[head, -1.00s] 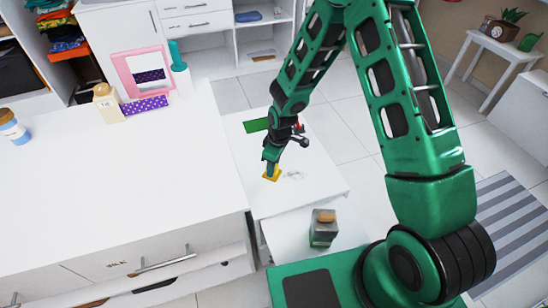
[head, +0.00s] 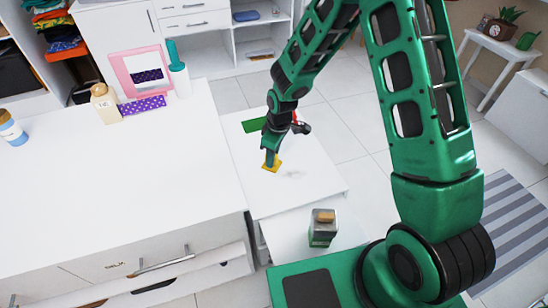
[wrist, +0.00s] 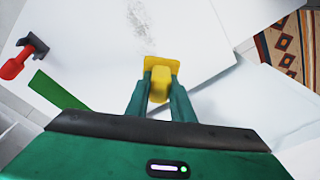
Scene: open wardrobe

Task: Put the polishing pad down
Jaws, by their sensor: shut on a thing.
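The polishing pad (head: 272,167) is a yellow square pad with a raised yellow grip. In the wrist view the pad (wrist: 160,66) sits between the two green fingers of my gripper (wrist: 160,88), which is shut on its grip. In the head view my gripper (head: 271,158) points down over the low white table (head: 310,190), with the pad at or just above the tabletop; I cannot tell whether it touches. A grey smudge (wrist: 138,22) marks the white surface beside the pad, and it shows faintly in the head view too.
A green strip (head: 254,125) and a red-and-dark tool (wrist: 20,58) lie near the gripper on the table. A box with an orange-brown top (head: 323,228) stands in front. The large white dresser (head: 110,190) rises at left. The table's front right part is clear.

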